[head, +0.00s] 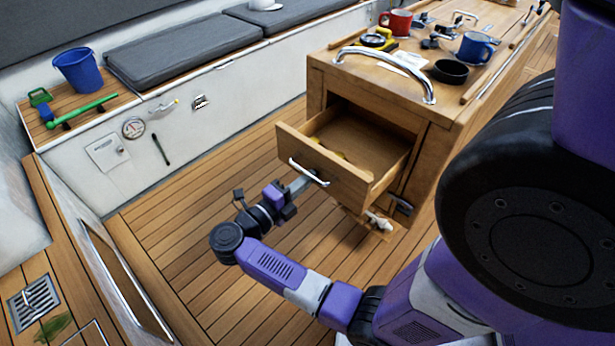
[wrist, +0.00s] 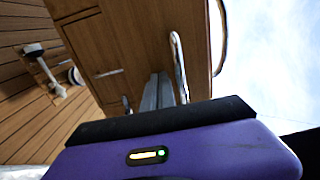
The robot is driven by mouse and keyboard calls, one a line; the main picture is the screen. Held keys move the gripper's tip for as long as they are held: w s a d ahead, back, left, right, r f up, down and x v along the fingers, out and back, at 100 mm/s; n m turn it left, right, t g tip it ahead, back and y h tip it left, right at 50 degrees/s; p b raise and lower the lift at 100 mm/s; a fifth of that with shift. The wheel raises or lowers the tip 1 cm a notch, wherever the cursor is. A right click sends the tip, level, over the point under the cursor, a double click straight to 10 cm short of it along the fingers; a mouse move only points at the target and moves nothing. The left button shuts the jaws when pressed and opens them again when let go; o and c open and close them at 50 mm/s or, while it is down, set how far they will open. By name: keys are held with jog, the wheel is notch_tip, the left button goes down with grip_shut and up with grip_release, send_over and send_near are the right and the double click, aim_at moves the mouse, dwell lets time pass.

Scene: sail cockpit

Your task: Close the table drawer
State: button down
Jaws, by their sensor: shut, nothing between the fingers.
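The table drawer (head: 370,136) is pulled out from the end of the wooden table (head: 440,105). Its front (head: 326,165) carries a curved metal handle (head: 308,172). Something yellow lies inside, mostly hidden by the drawer front. My gripper (head: 304,181) is shut and empty, with its tips at the handle's near end in the head view. In the wrist view the fingers (wrist: 158,92) point toward the wooden front, beside the handle (wrist: 179,65). I cannot tell whether they touch it.
The table top holds a red mug (head: 397,21), a blue mug (head: 475,48), a black bowl (head: 450,71) and other small items. A metal rail (head: 385,55) arches over its edge. A winch-like item (head: 378,220) is below the drawer. The plank floor (head: 180,245) at left is clear.

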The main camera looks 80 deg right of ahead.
aim_at(358, 147)
jog(key=shift+d, duration=0.15)
jog(key=x, duration=2.1)
jog(key=shift+d+p, duration=0.15)
jog(key=shift+p, duration=0.2)
jog(key=shift+s+d, duration=0.25)
jog(key=shift+d+r, duration=0.1)
